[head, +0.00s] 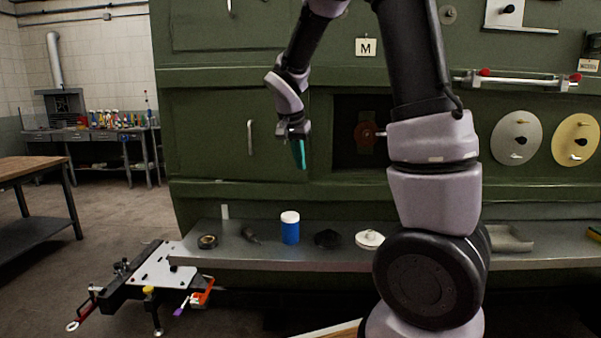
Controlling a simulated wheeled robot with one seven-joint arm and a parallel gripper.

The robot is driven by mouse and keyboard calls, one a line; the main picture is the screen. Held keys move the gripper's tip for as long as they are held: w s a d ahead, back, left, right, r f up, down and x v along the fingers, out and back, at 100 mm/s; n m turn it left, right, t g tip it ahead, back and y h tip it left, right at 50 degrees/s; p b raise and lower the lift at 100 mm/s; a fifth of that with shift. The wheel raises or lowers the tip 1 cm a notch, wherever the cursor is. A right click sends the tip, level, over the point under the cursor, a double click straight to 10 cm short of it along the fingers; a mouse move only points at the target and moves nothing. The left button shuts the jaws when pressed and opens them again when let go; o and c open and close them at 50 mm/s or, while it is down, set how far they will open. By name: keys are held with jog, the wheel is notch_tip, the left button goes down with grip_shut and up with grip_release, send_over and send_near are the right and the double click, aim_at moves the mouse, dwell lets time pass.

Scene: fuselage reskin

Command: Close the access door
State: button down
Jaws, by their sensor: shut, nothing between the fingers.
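A green panel door (215,135) with a pale vertical handle (250,137) is on the green fuselage wall, left of centre in the head view. To its right is a dark rectangular opening (345,155) with a dark red round part (366,134) inside. I cannot tell whether this panel is the door of that opening. My gripper (299,154) points down, with teal fingertips shut and empty, between the handle and the opening. It looks apart from the handle; its distance from the wall is unclear. My arm hides the area right of the opening.
A grey shelf (340,257) below holds a blue jar (290,228), a tape roll (207,241) and other small parts. Round plates (516,138) and a red-ended bar (520,80) are on the wall at right. A wheeled stand (155,272) is lower left.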

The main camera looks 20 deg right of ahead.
jog(key=shift+s+r+n+t+y, duration=0.15)
jog(key=shift+s+r+n, duration=0.15)
jog(key=shift+r+n, duration=0.3)
jog(key=shift+s+r+n+t+y, duration=0.1)
jog(key=shift+s+r+n, duration=0.25)
jog(key=shift+r, duration=0.4)
jog(key=shift+s+r+n+t+y, duration=0.1)
jog(key=shift+s+r+n+y, duration=0.1)
jog(key=shift+r+n, duration=0.45)
jog(key=w+d+f, duration=0.3)
jog(key=w+f, duration=0.4)
jog(key=f, duration=0.2)
jog(key=shift+d, duration=0.2)
